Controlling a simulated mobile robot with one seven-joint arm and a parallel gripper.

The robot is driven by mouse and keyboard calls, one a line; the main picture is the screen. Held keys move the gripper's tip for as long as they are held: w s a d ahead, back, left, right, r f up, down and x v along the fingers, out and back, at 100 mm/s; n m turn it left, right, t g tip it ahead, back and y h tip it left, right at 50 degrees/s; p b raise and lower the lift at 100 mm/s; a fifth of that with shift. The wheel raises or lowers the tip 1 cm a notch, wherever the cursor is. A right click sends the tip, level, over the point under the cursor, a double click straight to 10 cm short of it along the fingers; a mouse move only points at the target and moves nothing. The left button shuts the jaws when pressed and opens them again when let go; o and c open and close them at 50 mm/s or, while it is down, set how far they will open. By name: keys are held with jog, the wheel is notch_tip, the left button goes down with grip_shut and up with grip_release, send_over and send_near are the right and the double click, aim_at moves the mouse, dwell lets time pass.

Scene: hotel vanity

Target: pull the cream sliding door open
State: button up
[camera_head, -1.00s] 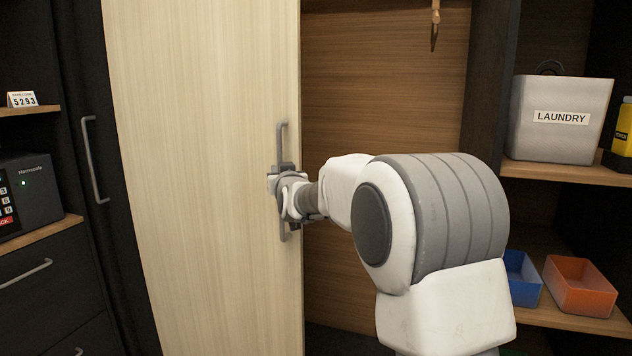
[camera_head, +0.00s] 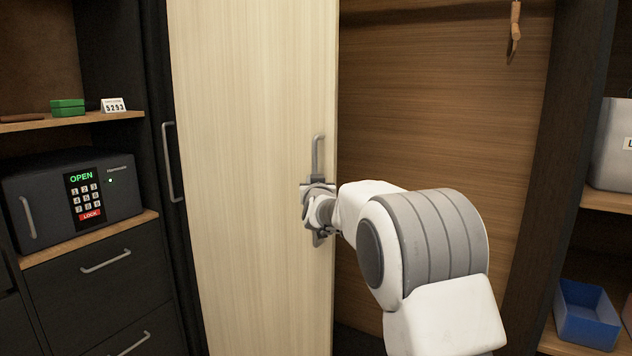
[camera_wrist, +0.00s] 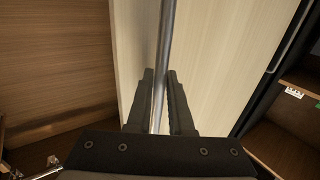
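The cream sliding door (camera_head: 250,180) stands partly open in the head view, with the wood-lined closet interior showing to its right. Its grey vertical bar handle (camera_head: 318,150) is near the door's right edge. My gripper (camera_head: 318,200) is at the lower half of the handle. In the wrist view, the handle (camera_wrist: 166,40) runs between the two dark fingers of my gripper (camera_wrist: 160,85), which are close together around it. The cream door also shows behind them (camera_wrist: 215,60). My wrist hides part of the handle in the head view.
A dark panel with its own handle (camera_head: 170,165) stands left of the door. Further left are a safe reading OPEN (camera_head: 85,195) and drawers (camera_head: 100,285). A hook (camera_head: 514,30) hangs in the closet. A laundry bin (camera_head: 610,150) and blue tray (camera_head: 585,312) sit on right shelves.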

jog(key=shift+o, duration=0.5)
jog(key=shift+s, duration=0.15)
jog(key=s, duration=1.7)
jog(key=shift+d, duration=0.35)
jog(key=shift+s, duration=0.1)
